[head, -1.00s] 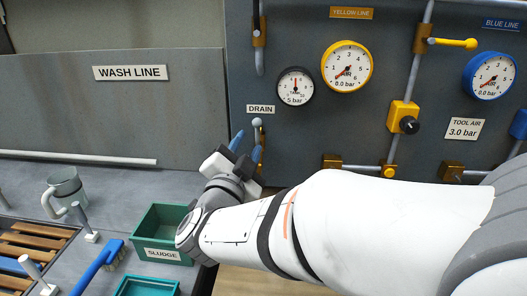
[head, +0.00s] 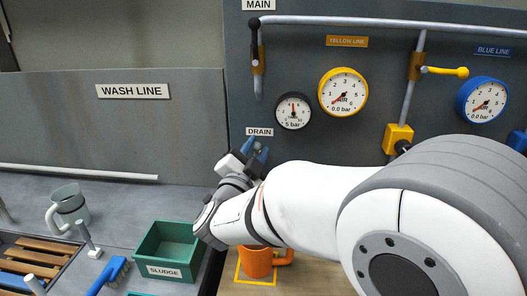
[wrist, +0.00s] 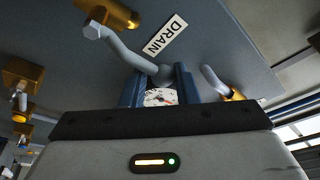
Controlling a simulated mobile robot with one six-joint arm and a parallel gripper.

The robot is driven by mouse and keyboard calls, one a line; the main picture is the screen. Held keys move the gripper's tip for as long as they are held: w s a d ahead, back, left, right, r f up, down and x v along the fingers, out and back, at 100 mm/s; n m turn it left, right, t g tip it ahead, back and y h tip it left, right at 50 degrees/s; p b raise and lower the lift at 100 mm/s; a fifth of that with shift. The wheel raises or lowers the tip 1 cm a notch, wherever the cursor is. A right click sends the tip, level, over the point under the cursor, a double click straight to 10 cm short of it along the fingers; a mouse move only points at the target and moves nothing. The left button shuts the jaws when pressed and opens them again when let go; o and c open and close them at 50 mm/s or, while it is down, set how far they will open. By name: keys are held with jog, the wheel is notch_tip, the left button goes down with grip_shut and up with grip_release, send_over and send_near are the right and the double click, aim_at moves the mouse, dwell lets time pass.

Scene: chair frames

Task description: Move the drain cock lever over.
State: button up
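The drain cock lever is a grey, bent handle with a rounded knob, seen in the wrist view (wrist: 128,60) running from a brass valve body (wrist: 112,12) near the DRAIN label (wrist: 165,35). My gripper (wrist: 159,80) has its two blue fingers apart, one on each side of the knob end. Whether they press on the knob I cannot tell. In the head view my gripper (head: 255,150) is just below the DRAIN label (head: 259,132) and hides most of the lever and cock.
A green SLUDGE bin (head: 151,256) stands left of my wrist. An orange mug (head: 255,263) sits below my forearm on a yellow-outlined spot. Gauges (head: 293,111) and a yellow valve (head: 397,137) are on the panel.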

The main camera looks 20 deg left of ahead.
jog(key=shift+f, duration=0.1)
jog(key=shift+c, duration=0.5)
jog(key=shift+d+f+b, duration=0.15)
jog(key=shift+d+b, duration=0.25)
jog(key=shift+b, duration=0.15)
jog(key=shift+c, duration=0.2)
jog(key=shift+w+d, duration=0.1)
jog(key=shift+d, duration=0.5)
jog(key=shift+c, duration=0.2)
jog(key=shift+d+f+b, duration=0.1)
jog(key=shift+f+b, duration=0.05)
jog(key=shift+b, duration=0.2)
jog(key=shift+w+d+f+b, duration=0.15)
jog(key=shift+d+f+b, duration=0.05)
jog(key=shift+d+b, duration=0.25)
jog(key=shift+w+d+f+b, duration=0.1)
jog(key=shift+d+f+b, duration=0.05)
jog(key=shift+d+b, duration=0.25)
